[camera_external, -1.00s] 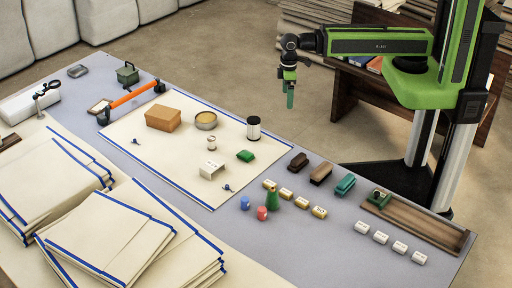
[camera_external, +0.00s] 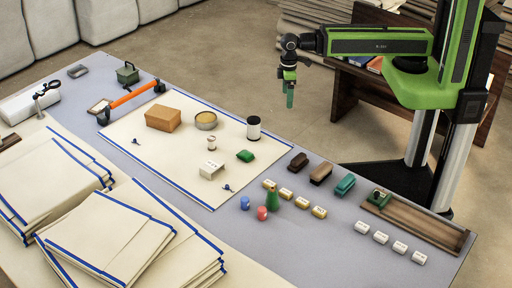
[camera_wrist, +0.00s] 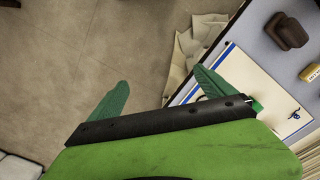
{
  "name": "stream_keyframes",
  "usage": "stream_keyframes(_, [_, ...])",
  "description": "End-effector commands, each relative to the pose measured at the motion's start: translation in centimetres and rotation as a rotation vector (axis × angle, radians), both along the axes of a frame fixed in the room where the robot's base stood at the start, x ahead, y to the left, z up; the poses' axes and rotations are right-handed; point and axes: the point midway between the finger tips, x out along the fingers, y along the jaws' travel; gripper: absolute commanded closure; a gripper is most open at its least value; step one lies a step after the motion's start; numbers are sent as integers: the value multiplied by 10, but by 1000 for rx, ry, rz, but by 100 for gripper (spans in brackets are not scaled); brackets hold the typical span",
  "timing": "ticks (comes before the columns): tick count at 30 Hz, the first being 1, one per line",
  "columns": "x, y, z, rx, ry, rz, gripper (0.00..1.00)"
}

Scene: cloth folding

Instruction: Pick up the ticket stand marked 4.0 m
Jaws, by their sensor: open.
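A white stand (camera_external: 212,170) with small dark marking sits on the cream cloth (camera_external: 150,160) with blue edges; the marking is too small to read. Several white blocks (camera_external: 380,237) stand in a row at the table's right end, and several yellow-and-white ones (camera_external: 286,194) stand near the middle; their labels are also unreadable, so I cannot tell which one reads 4.0 m. My gripper (camera_external: 290,98) hangs in the air beyond the table's far edge, pointing down, away from all of them. In the wrist view its two green fingers (camera_wrist: 163,88) are apart with nothing between them.
Brown (camera_external: 320,173) and teal (camera_external: 345,185) blocks stand near the far edge, beside a wooden tray (camera_external: 425,225). A green cone (camera_external: 272,199), a cardboard box (camera_external: 163,118), a round tin (camera_external: 206,120) and a black-and-white cylinder (camera_external: 253,128) stand on the table. Folded cloth stacks (camera_external: 110,235) fill the near left.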

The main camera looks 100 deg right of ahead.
Motion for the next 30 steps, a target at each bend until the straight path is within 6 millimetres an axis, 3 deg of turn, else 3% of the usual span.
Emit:
stream_keyframes(1, [0,0,0,0,0,0,14])
stream_keyframes(3, [0,0,0,0,0,0,24])
stream_keyframes(13, [1,0,0,0,-3,24,24])
stream_keyframes(15, [9,2,0,6,-28,86,24])
stream_keyframes(20, [88,19,4,44,-138,288,24])
stream_keyframes(23, [146,46,13,66,-212,420,24])
stream_keyframes(27, [231,112,33,101,-318,607,24])
stream_keyframes(30, [272,166,46,126,-369,698,24])
